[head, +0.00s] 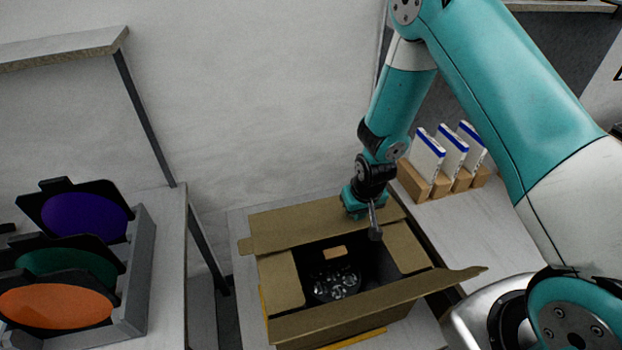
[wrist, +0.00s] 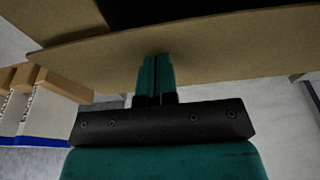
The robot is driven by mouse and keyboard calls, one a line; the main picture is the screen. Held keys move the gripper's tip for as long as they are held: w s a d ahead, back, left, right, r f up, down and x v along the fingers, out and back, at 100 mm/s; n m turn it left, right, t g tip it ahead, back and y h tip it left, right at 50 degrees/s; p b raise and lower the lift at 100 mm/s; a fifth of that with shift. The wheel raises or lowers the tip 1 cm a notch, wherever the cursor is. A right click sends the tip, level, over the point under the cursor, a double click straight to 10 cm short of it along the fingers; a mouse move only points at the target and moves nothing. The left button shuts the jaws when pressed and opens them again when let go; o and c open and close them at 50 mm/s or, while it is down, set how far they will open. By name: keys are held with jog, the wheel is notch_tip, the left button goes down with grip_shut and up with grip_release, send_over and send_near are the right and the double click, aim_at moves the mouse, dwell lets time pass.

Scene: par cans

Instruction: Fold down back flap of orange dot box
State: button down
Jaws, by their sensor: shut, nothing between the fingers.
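An open cardboard box (head: 340,325) stands on a light table in the head view. Its back flap (head: 300,222) slopes outward behind the opening and also spans the wrist view (wrist: 230,50). The left flap (head: 283,280), right flap (head: 407,248) and front flap (head: 365,310) show around the opening. A dark round can with a shiny, faceted face (head: 335,284) lies inside. No orange dot is visible. My gripper (head: 375,232) is shut and empty at the right part of the back flap. In the wrist view its fingers (wrist: 156,68) overlap the flap; contact is unclear.
At left, a grey rack (head: 135,275) holds purple (head: 85,215), green (head: 70,262) and orange (head: 55,305) filters. At right, white-and-blue packets (head: 450,152) stand in a wooden holder (head: 440,185). A wall is behind the box.

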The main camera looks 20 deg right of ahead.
jog(key=shift+f+b, duration=0.35)
jog(key=shift+f, duration=0.3)
jog(key=shift+r, duration=0.2)
notch_tip(320, 180, up, 12)
jog(key=p, duration=0.8)
jog(key=shift+f, duration=0.1)
